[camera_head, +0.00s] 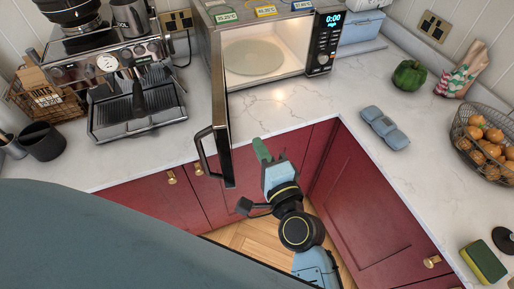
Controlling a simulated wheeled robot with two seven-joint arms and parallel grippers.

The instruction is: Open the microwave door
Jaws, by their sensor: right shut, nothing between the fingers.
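The microwave (265,58) stands on the counter with its door (222,110) swung wide open towards me. I can see into its lit interior and the round glass plate (253,57). The black door handle (203,153) is on the left, outer side of the door, near its free edge. My right gripper (262,151) is shut and empty, with its green fingertips to the right of the door on its inner side. A gap shows between them and the door. My left gripper is not in view.
A coffee machine (135,100) stands left of the door, with a dark cup (42,141) beside it. Right of the microwave are a green pepper (409,75), a blue-grey object (385,127) and a wire fruit basket (484,140). The counter before the microwave is clear. Red cabinets (372,205) lie below.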

